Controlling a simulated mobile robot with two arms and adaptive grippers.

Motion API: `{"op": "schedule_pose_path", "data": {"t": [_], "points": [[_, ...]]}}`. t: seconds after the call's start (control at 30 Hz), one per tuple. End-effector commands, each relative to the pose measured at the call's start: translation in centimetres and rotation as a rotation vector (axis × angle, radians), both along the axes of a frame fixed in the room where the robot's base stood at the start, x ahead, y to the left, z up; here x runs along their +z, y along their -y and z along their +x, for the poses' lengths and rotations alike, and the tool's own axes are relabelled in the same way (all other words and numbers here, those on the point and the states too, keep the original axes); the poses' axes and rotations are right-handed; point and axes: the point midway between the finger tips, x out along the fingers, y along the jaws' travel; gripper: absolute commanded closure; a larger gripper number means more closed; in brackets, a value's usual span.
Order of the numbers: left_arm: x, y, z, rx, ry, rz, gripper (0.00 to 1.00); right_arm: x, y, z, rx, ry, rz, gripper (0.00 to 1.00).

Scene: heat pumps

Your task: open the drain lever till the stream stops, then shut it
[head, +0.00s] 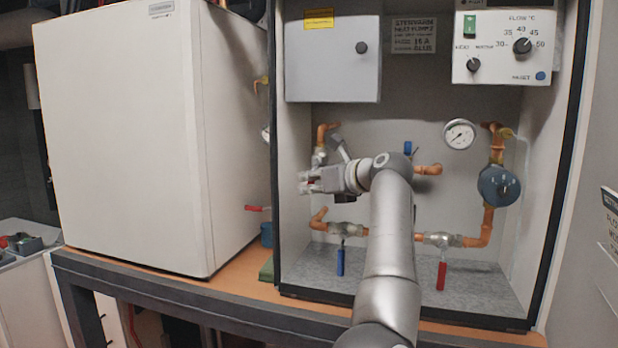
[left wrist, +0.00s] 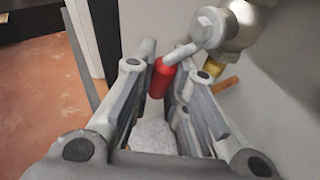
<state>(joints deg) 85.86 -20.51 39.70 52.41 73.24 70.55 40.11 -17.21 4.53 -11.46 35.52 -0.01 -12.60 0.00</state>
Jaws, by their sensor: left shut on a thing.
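My left gripper (head: 306,182) reaches left into the open cabinet, beside the grey valve (head: 319,158) on the upper left copper pipe. In the left wrist view my left gripper (left wrist: 160,85) has its fingers on both sides of a red-sleeved lever (left wrist: 162,78), shut on it. The lever hangs tilted from a grey valve body (left wrist: 240,28). In the head view the fingers mostly hide this lever. Another red lever (head: 257,208) sticks out low between the white tank and the cabinet, above a blue container (head: 266,235). No stream can be made out. My right gripper is out of view.
Below my arm hang a blue lever (head: 340,262) and a red lever (head: 441,275) on the lower pipe. A gauge (head: 459,135) and a round blue device (head: 498,186) are at the right. The large white tank (head: 125,135) stands left of the cabinet.

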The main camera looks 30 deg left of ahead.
Motion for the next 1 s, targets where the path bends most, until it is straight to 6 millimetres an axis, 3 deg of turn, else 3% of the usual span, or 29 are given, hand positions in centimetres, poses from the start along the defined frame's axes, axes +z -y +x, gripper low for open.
{"op": "schedule_pose_path", "data": {"t": [0.5,0.53,0.7,1.0], "points": [[-0.13,0.09,0.02,0.000,0.003,-0.019,1.00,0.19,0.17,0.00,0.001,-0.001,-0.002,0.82],[-0.13,0.09,0.02,0.000,0.003,-0.019,0.83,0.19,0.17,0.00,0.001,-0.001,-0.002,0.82],[-0.09,0.06,0.01,0.001,0.003,-0.018,0.64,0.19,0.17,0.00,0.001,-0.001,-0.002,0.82],[0.02,0.14,-0.02,0.001,0.005,-0.018,0.64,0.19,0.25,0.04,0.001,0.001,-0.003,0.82]]}}
